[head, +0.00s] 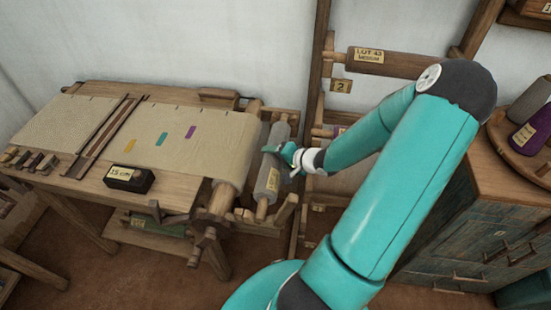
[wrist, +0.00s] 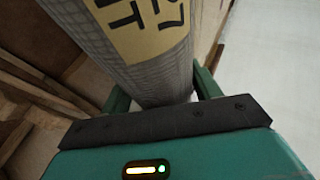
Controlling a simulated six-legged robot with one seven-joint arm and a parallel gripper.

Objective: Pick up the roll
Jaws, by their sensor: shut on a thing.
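The roll (head: 269,170) is a grey cloth cylinder with a yellow label, at the right end of the loom in the head view. It lies lengthwise between wooden supports, its lower wooden shaft end showing near the front support. My gripper (head: 290,155) reaches it from the right and is shut on it. In the wrist view the grey woven roll (wrist: 150,75) fills the space between my two fingers, with part of its label above. The far sides of the fingers are hidden behind the roll. I cannot tell whether the roll is clear of its supports.
The loom (head: 150,190) with stretched cloth stands left of the roll, a black marked block (head: 129,179) on its front edge. A rack holds a brown roll (head: 390,63) behind my arm. A drawer cabinet (head: 470,240) with a round tray of spools stands at right.

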